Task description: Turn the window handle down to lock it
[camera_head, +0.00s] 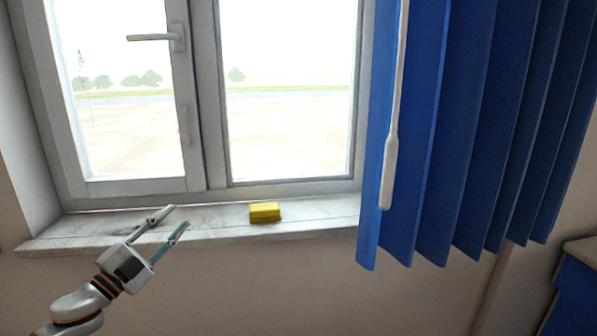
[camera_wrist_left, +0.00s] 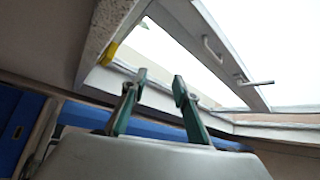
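The window handle (camera_head: 155,37) is a grey lever on the frame of the left window sash (camera_head: 190,90). It lies level, with its free end to the left. In the left wrist view the handle (camera_wrist_left: 257,83) sticks out from the tilted sash frame, on the right side. My left gripper (camera_head: 178,217) is open and empty. It appears in front of the window sill at lower left, well below the handle and apart from it. The left wrist view shows its two fingers (camera_wrist_left: 160,84) spread with nothing between them. My right gripper is not in view.
A yellow block (camera_head: 265,212) is on the window sill (camera_head: 320,215). A smaller grey pull (camera_head: 185,126) is lower on the sash frame. Blue blinds (camera_head: 480,120) with a white wand (camera_head: 390,165) hang at right. The space before the left pane is clear.

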